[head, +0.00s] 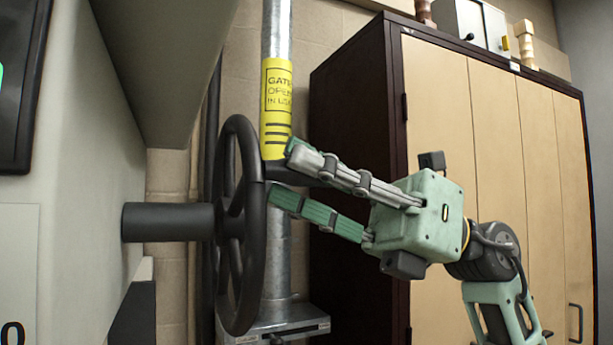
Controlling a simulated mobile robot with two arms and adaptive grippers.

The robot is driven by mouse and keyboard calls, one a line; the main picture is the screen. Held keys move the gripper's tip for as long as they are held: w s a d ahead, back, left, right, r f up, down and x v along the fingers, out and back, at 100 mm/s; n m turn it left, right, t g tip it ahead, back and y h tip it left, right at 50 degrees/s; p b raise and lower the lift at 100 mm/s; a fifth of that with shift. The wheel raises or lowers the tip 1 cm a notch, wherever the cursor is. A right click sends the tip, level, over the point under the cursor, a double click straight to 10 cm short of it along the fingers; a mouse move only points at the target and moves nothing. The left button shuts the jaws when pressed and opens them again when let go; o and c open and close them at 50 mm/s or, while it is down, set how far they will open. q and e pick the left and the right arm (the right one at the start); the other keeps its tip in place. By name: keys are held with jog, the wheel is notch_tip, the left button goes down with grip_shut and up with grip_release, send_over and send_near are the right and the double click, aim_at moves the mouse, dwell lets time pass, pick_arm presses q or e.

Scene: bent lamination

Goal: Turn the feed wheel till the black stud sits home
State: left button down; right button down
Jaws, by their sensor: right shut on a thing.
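The feed wheel (258,238) is a dark spoked handwheel seen nearly edge-on at left of centre. A thick grey shaft (165,221) joins it to the pale machine wall. A short dark handle (290,172) sticks out from the wheel's rim toward the right. My right gripper (284,172), green and grey, reaches in from the right with its two fingers above and below this handle, shut on it. I cannot make out the black stud or its seat for certain. My left gripper is not in view.
A metal post (276,40) with a yellow label (276,100) stands close behind the wheel. A dark cabinet with tan doors (440,100) fills the right side behind my arm. The pale machine body (90,130) is close on the left.

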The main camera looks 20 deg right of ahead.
jog(key=shift+s+f, duration=0.1)
jog(key=shift+f, duration=0.1)
dwell(0.3)
jog(key=c, duration=1.9)
grip_release()
jog(key=shift+c, duration=0.2)
jog(key=o, duration=0.3)
jog(key=shift+s+r, duration=0.1)
jog(key=shift+s, duration=0.05)
jog(key=shift+d+f, duration=0.2)
jog(key=shift+d, duration=0.35)
jog(key=v, duration=1.1)
